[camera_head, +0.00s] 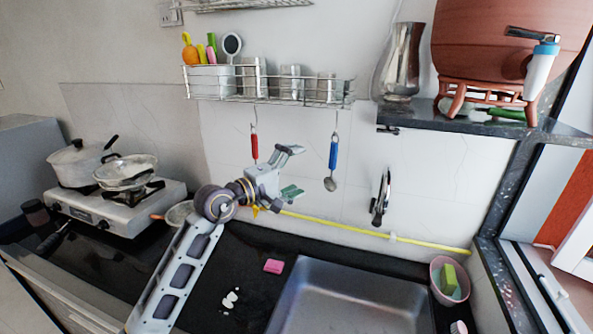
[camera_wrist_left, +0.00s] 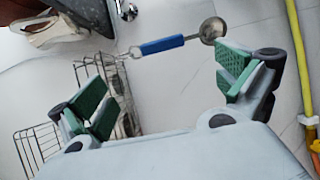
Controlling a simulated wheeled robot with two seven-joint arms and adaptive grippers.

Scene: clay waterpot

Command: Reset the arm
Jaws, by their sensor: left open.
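My left gripper (camera_head: 293,171) is open and empty in the head view. It is raised above the dark counter, in front of the tiled wall, between a red-handled utensil (camera_head: 254,145) and a blue-handled ladle (camera_head: 333,155) that hang from the wire rack. In the left wrist view its green-padded fingers (camera_wrist_left: 165,90) are spread wide, with nothing between them. The blue-handled ladle (camera_wrist_left: 165,45) shows beyond the fingers. The clay waterpot (camera_head: 480,45) stands on the upper right shelf, with a white and blue tap at its front. My right gripper does not show.
The wire rack (camera_head: 270,88) holds cups on the wall. A metal jug (camera_head: 403,65) stands on the dark shelf (camera_head: 440,120). Below are a sink (camera_head: 350,300), a pink bowl (camera_head: 437,275), a pink sponge (camera_head: 273,266) and a stove (camera_head: 120,210) with pots. A yellow pipe (camera_head: 350,228) runs along the wall.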

